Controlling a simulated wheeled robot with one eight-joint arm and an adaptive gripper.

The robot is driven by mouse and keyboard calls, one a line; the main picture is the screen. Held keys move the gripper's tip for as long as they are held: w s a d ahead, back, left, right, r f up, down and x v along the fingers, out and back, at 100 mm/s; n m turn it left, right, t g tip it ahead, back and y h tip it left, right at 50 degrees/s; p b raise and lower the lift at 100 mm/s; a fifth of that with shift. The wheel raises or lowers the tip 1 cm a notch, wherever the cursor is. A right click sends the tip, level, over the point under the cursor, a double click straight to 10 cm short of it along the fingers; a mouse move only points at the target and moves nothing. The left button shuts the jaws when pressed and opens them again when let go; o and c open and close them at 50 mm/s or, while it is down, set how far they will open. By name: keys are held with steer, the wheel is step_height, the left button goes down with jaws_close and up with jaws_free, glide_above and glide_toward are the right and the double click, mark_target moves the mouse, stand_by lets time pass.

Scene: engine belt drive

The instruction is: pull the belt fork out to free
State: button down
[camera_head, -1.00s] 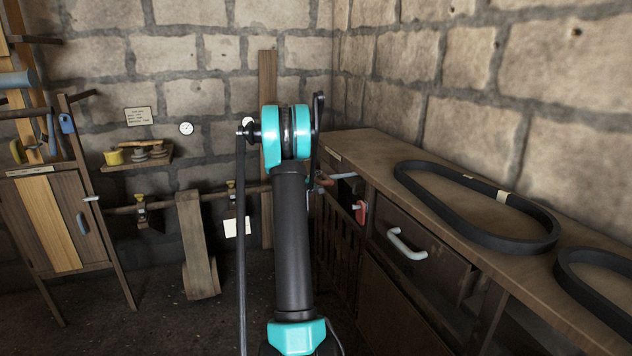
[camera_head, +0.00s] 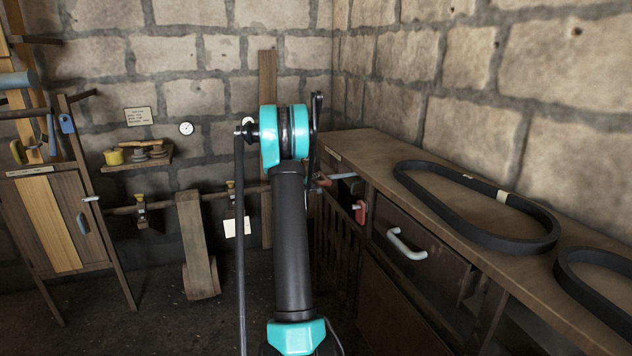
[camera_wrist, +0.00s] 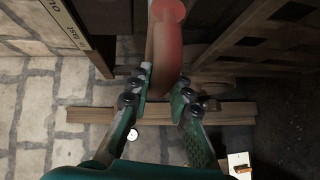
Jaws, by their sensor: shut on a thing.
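The belt fork shows as a pale bar (camera_head: 344,176) with a red-brown grip (camera_head: 323,181), at the left end of the bench front in the head view. In the wrist view its rounded red handle (camera_wrist: 168,38) runs between the fingers of my gripper (camera_wrist: 163,82). My gripper is shut on this handle. In the head view my own arm hides the gripper. How far the bar still sits inside the bench front cannot be told.
A red part (camera_head: 360,212) on the bench front is close below the fork. A drawer handle (camera_head: 407,244) sticks out further right. A black belt (camera_head: 478,238) lies on the bench top (camera_head: 365,150). A wooden post (camera_head: 267,150) stands against the wall behind my arm.

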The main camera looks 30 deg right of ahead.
steer(key=w+a, duration=0.2)
steer(key=a, duration=0.6)
steer(key=shift+a, duration=0.4)
steer(key=shift+w, duration=0.1)
steer(key=c, duration=1.4)
jaws_free()
steer(key=shift+a, duration=0.15)
steer(key=shift+c, duration=0.2)
steer(key=shift+o, duration=0.2)
steer(key=v, duration=1.2)
